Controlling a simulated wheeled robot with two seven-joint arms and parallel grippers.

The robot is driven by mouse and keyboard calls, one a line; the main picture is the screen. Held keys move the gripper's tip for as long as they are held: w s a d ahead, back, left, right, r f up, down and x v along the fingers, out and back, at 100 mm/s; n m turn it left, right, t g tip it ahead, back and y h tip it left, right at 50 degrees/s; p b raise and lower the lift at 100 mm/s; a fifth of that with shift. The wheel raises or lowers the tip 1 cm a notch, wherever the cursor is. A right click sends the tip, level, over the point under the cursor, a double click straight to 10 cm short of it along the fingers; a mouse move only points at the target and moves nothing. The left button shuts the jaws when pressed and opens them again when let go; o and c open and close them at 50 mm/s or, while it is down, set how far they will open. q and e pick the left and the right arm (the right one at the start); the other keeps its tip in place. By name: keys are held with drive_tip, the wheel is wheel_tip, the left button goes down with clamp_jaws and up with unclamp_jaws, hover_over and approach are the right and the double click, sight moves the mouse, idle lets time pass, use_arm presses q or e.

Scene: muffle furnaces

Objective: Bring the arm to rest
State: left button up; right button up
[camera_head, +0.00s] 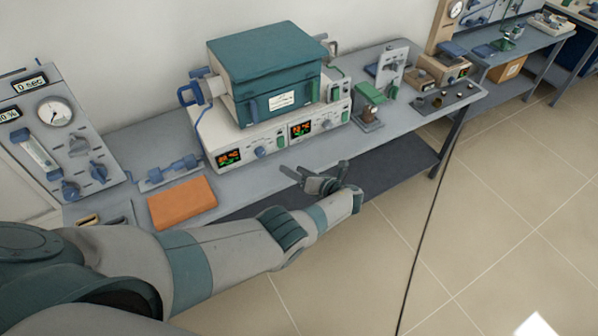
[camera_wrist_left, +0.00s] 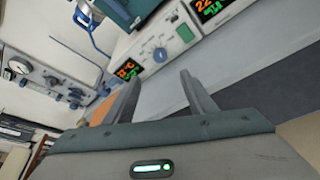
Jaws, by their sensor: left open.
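My left arm reaches in from the lower left in the head view. Its gripper (camera_head: 313,179) is at the front edge of the workbench, in front of the furnace's control base. In the left wrist view the two fingers of the gripper (camera_wrist_left: 160,90) stand apart with nothing between them. The teal muffle furnace (camera_head: 265,65) sits on a white control base (camera_head: 275,140) with lit displays, and its door side has a blue handle. The control base also shows in the left wrist view (camera_wrist_left: 180,35). My right gripper is in neither view.
An orange block (camera_head: 182,203) lies on the grey workbench (camera_head: 405,120) left of the gripper. A gauge panel (camera_head: 60,135) stands at the far left. Small devices (camera_head: 390,72) stand right of the furnace. The tiled floor (camera_head: 500,190) at the right is clear.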

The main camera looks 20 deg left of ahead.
use_arm(q)
drive_tip(key=shift+a, duration=0.1)
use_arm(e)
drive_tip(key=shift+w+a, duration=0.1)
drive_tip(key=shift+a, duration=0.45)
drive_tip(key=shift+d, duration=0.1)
